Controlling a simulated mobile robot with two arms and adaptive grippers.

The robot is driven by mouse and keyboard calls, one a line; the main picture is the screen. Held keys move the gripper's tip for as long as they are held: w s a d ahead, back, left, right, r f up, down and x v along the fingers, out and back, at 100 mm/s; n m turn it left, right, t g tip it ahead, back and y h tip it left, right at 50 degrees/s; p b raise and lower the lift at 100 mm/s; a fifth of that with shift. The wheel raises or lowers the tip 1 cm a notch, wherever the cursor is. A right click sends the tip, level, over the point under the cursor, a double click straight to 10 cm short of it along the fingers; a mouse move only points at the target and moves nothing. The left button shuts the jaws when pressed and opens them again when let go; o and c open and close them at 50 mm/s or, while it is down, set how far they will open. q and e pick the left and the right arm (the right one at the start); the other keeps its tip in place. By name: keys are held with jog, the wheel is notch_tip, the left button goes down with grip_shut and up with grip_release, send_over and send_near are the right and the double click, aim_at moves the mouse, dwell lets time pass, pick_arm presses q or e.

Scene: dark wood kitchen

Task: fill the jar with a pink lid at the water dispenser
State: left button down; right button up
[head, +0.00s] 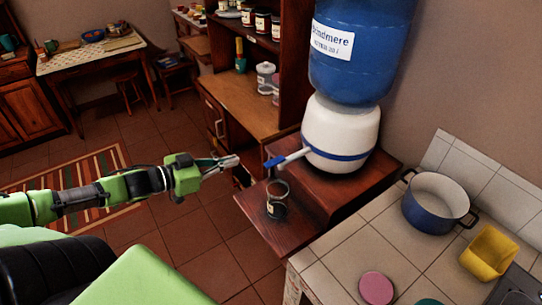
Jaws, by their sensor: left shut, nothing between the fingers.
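A clear glass jar (278,198) with a small label stands upright and without a lid on the lower wooden shelf (262,229), below the spout of the water dispenser (340,137). I cannot tell whether water is in it. The dispenser has a white base, a blue bottle (350,62) and a spout with a blue tip (275,162). A round pink lid (377,288) lies on the tiled counter. My left gripper (236,161) is shut and empty, just left of the blue tip, with a small gap visible. My right gripper is out of view.
A blue pot (436,203) and a yellow container (488,254) stand on the tiled counter, with a teal disc (428,302) at its front edge. A wooden cabinet (245,102) with jars is behind the dispenser. Floor left of the shelf is open.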

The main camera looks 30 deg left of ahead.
pick_arm(q)
jog(key=shift+w+d+r+h, duration=0.15)
jog(key=shift+d+r+h, duration=0.15)
jog(key=shift+d+r, duration=0.35)
jog(key=b, duration=0.3)
send_over(274, 162)
jog(key=s+a, duration=0.2)
jog(key=s, duration=0.2)
jog(key=shift+f, duration=1.1)
notch_tip(274, 162, down, 4)
jog(key=shift+w+d+f+p, duration=0.15)
jog(key=shift+p, duration=0.45)
